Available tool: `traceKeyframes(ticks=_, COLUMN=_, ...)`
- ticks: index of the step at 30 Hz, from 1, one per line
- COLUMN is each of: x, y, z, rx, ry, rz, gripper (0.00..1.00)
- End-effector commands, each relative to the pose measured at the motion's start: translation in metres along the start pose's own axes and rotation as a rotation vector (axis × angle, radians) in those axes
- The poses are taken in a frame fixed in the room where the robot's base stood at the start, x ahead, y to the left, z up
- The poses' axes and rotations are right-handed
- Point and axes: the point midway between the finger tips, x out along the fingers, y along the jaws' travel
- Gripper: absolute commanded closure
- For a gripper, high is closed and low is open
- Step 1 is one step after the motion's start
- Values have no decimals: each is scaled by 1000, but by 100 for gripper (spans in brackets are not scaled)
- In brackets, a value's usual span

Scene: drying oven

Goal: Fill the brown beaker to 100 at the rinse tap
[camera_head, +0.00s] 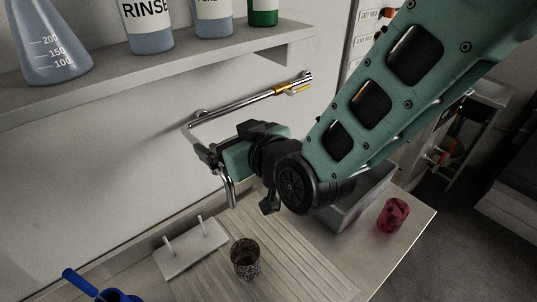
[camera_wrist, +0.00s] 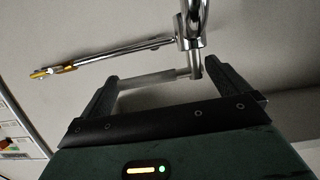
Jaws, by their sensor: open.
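The brown beaker (camera_head: 246,262), dark and speckled, stands upright on the ribbed drainboard (camera_head: 290,262) in the head view. The rinse tap (camera_head: 232,105) is a chrome pipe on the wall with a yellow part near its right end; its spout hangs down near my gripper, above and left of the beaker. The tap (camera_wrist: 194,40) also shows in the wrist view. My gripper (camera_head: 207,156) is at the tap's left end. In the wrist view my gripper (camera_wrist: 163,76) is open, with a pale bar-like lever between its fingers; contact cannot be told. The beaker's fill level is unclear.
A white block with two pegs (camera_head: 190,248) lies left of the beaker. A blue-handled object (camera_head: 90,287) is at the lower left. A red cup (camera_head: 392,214) stands near the counter's right edge. A shelf (camera_head: 150,72) with a flask and bottles is above.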

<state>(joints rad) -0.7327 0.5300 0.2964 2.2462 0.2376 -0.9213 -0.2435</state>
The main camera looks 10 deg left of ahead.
Motion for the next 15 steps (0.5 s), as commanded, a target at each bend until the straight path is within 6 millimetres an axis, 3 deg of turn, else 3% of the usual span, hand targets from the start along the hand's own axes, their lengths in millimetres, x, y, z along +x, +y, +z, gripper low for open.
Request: traceKeyframes(ticks=15, x=-98, y=0, z=3, rx=-2, ry=4, rz=0, gripper=0)
